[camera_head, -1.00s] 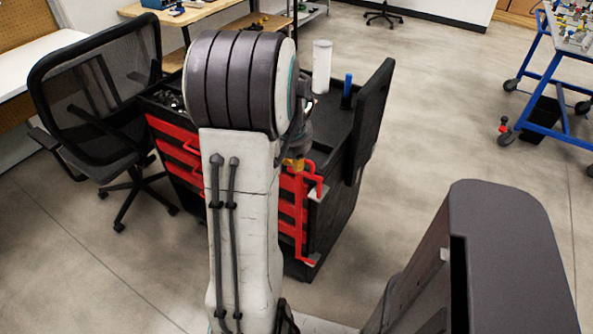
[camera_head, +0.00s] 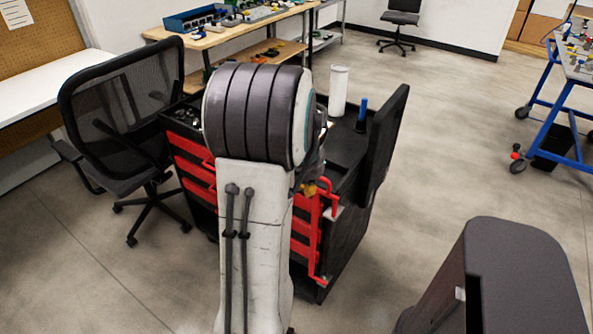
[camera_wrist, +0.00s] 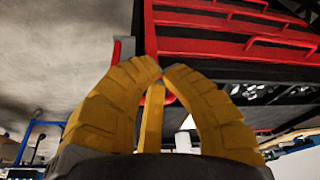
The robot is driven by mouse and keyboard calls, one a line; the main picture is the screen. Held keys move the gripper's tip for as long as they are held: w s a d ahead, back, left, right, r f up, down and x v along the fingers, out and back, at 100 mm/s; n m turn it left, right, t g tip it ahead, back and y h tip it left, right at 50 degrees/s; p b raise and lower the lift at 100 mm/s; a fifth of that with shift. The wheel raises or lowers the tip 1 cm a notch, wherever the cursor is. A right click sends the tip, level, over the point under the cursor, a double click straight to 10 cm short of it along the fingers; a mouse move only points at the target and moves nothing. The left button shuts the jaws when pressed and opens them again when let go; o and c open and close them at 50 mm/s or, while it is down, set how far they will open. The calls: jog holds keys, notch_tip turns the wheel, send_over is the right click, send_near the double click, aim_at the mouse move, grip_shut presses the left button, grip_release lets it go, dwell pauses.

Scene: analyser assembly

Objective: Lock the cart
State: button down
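The cart is black (camera_head: 343,243) with red drawers (camera_head: 196,171) and stands in the middle of the head view, partly hidden by my arm. A red upright bar (camera_head: 316,240) with a bent red top runs along its front right corner. In the wrist view, red drawer fronts (camera_wrist: 230,45) fill the upper right, and a red upright strip (camera_wrist: 150,28) stands at their left edge. My gripper (camera_wrist: 161,68) has yellow fingers whose tips nearly meet in front of this strip. I see nothing clearly clasped between them. In the head view, only a bit of yellow shows by the bar's top.
A black mesh chair (camera_head: 125,115) stands close to the cart's left side. A white cylinder (camera_head: 338,91) and a blue item (camera_head: 361,112) are on the cart top, beside an upright black panel (camera_head: 385,143). Open floor (camera_head: 455,135) lies to the right.

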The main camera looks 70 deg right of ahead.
jog(key=v, duration=1)
jog(key=shift+w+a, duration=0.3)
jog(key=shift+w, duration=0.15)
jog(key=a+f+n+y, duration=0.1)
jog(key=a+f+y, duration=0.1)
jog(key=a+f, duration=0.5)
jog(key=w+a+r+n+t+p, duration=0.1)
jog(key=w+a+r+n, duration=0.2)
jog(key=a, duration=0.7)
jog(key=w+a+r+n+t+y+p, duration=0.1)
jog(key=w+a+r+n+p, duration=0.1)
jog(key=a+n, duration=0.5)
jog(key=w+a+r+n+p, duration=0.1)
jog(key=w+a+r+n, duration=0.3)
jog(key=a, duration=0.9)
jog(key=shift+w+n+t+p, duration=0.4)
jog(key=shift+w+n, duration=0.2)
jog(key=shift+w, duration=0.2)
jog(key=shift+r, duration=0.15)
